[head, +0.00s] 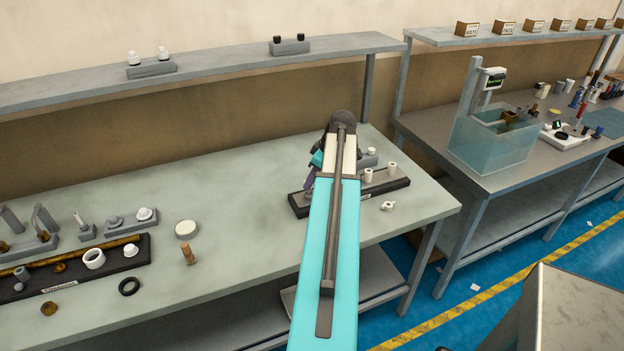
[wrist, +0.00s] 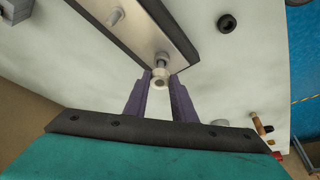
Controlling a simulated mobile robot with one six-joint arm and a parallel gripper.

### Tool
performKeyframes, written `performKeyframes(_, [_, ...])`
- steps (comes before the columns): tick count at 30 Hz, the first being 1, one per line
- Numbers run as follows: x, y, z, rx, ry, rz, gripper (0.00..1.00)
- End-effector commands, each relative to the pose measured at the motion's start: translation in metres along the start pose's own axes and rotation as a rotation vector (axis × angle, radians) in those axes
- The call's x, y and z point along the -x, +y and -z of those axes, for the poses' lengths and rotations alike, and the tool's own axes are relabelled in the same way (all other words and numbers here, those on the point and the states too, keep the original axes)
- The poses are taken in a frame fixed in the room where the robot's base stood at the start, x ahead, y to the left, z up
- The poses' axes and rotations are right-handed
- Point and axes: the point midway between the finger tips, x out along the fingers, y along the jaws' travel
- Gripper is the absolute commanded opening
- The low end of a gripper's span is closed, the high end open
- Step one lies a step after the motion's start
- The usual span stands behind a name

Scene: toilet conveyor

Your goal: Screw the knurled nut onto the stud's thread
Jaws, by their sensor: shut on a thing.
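My gripper (wrist: 160,76) has its two purple fingers shut on a small pale ring-like nut (wrist: 159,86) with a dark hole, in the wrist view. A short metallic stud (wrist: 162,61) stands at the end of a dark-edged plate, just beyond the nut. The nut appears close to or lined up with the stud; I cannot tell whether the threads are engaged. In the head view my turquoise arm covers the nut and the stud. Only a bit of my purple gripper (head: 309,180) shows beside the dark board (head: 395,186).
White cylinders (head: 368,175) stand on the board, right of my arm. A small white fitting (head: 388,206) lies in front of it. A brown peg (head: 188,255), a white disc (head: 186,229) and a black ring (head: 129,286) lie to the left. The bench middle is clear.

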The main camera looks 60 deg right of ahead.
Motion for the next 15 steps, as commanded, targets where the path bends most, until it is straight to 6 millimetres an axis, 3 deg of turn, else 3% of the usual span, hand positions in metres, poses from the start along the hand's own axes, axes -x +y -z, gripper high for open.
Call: performKeyframes(15, [-0.0085, 0.0000, -0.0036, 0.000, 0.000, 0.000, 0.03])
